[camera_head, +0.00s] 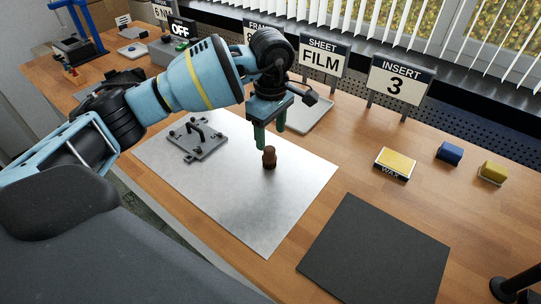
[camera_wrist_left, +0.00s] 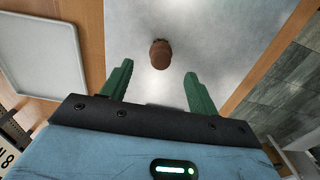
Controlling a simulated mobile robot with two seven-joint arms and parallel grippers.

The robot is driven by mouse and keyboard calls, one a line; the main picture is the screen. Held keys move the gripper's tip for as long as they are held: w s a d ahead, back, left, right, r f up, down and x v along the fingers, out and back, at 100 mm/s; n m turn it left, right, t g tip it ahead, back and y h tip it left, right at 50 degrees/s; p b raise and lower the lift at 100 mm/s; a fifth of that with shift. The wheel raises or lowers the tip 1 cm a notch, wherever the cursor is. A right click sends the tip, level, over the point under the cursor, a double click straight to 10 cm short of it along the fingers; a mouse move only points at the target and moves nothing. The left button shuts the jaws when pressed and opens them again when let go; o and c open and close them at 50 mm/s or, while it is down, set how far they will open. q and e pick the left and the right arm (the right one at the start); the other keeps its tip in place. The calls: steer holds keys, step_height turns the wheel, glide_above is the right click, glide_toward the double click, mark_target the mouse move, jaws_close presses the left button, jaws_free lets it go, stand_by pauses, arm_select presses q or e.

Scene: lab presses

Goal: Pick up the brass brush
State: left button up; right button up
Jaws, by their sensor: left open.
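A small upright brown piece with a rounded top, which looks like the brass brush (camera_head: 269,157), stands on the pale metal sheet (camera_head: 230,195). Its lower end and bristles are hard to make out. In the left wrist view the brush (camera_wrist_left: 160,55) shows just beyond the fingertips, between their lines. My left gripper (camera_head: 270,138) points down with green fingers, open and empty, close above and beside the brush. It also shows in the left wrist view (camera_wrist_left: 159,72), with the brush apart from both fingers. My right gripper is not in view.
A grey plate with a handle (camera_head: 199,138) lies on the sheet's left part. A dark mat (camera_head: 375,255) lies at the front right. A yellow-topped wax block (camera_head: 395,162), a blue block (camera_head: 449,153) and a yellow block (camera_head: 492,173) stand right. A pale tray (camera_head: 312,115) lies behind the gripper.

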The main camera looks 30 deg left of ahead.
mark_target(269, 148)
arm_select(q)
steer(key=shift+s+a+f+p, duration=0.1)
steer(key=shift+f+p, duration=0.1)
steer(key=shift+f, duration=1.7)
steer(key=shift+a+f+p, duration=0.1)
steer(key=shift+f+p, duration=0.05)
steer(key=shift+f, duration=1.7)
steer(key=c, duration=1.1)
